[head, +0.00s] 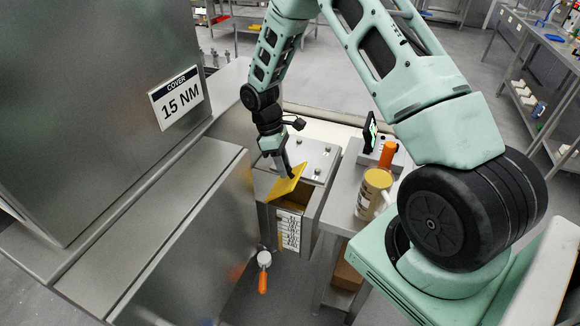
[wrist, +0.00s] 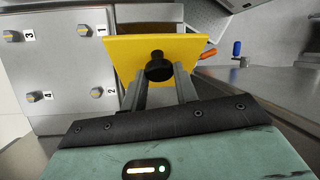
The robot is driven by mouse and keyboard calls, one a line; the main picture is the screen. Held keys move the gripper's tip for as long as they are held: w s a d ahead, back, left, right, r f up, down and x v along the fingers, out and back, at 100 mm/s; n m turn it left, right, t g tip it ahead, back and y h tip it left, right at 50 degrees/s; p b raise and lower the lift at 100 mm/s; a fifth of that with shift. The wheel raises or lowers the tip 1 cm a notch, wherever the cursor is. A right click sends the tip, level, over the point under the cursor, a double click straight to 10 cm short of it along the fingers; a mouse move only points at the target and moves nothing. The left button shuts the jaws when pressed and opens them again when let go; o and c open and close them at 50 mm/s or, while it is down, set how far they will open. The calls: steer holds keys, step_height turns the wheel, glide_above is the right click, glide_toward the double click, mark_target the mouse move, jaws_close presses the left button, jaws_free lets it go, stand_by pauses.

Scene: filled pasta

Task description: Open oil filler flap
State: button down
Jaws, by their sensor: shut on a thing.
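The oil filler flap is a yellow plate (head: 286,183) on top of a grey metal box (head: 322,212). It is tilted up, and a dark opening shows beneath it in the head view. In the wrist view the yellow flap (wrist: 135,55) fills the upper middle, with a black round knob (wrist: 159,66) on its face. My gripper (head: 285,172) reaches down to the flap from above. In the wrist view my gripper (wrist: 160,80) has its two fingers on either side of the knob, shut on it. The flap's hinge cannot be made out.
A metal plate with numbered bolts (wrist: 60,50) lies beside the flap. A large steel housing with a "15 NM" sign (head: 178,97) stands to the left.

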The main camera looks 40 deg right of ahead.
steer(key=shift+w+a+r, duration=0.1)
steer(key=shift+w, duration=0.2)
steer(key=c, duration=1.1)
jaws_free()
steer(key=shift+o, duration=0.2)
steer(key=shift+w+r, duration=0.1)
steer(key=shift+r, duration=0.05)
steer(key=b+v, duration=0.4)
steer(key=v, duration=1.3)
steer(key=shift+w+a, duration=0.2)
steer(key=shift+w, duration=0.15)
